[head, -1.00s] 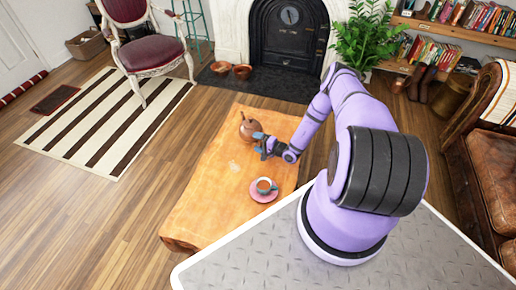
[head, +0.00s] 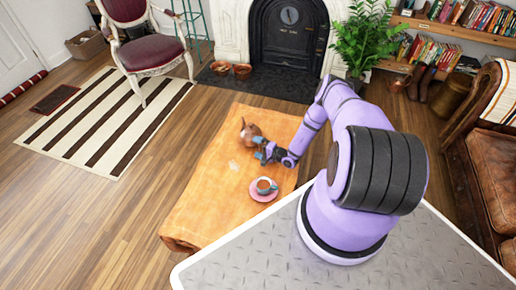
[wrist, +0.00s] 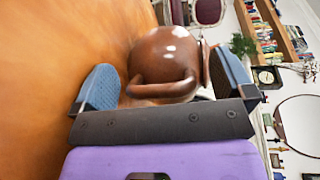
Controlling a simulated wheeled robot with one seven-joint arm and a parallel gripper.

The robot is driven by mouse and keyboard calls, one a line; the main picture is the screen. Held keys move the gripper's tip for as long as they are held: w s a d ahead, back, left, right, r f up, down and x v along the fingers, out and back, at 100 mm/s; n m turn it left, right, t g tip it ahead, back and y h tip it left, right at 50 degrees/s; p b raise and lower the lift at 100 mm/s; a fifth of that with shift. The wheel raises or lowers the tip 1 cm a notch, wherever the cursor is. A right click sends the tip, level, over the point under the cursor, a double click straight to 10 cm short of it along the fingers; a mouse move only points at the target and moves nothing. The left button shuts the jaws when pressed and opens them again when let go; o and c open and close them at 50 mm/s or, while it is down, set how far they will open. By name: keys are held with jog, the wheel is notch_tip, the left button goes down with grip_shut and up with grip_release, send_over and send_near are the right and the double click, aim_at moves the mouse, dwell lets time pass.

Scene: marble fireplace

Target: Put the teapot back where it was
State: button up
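My gripper (head: 262,152) is low over the table, just on the near right side of the teapot. The two blue fingers (wrist: 165,88) are spread on either side of the handle, with visible gaps. I cannot tell whether the teapot's base fully touches the table.
The wooden table (head: 205,205) has a pale mark (head: 234,165) just left of my gripper. A cup (head: 264,186) on a pink saucer (head: 263,196) stands nearer to me. The table's near left part is clear. Bowls (head: 242,71) sit by the fireplace.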

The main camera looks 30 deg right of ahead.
jog(key=shift+r, duration=0.1)
jog(key=shift+s+d, duration=0.15)
jog(key=shift+s, duration=0.1)
jog(key=v, duration=1.1)
jog(key=shift+s+r, duration=0.15)
jog(key=shift+s, duration=0.1)
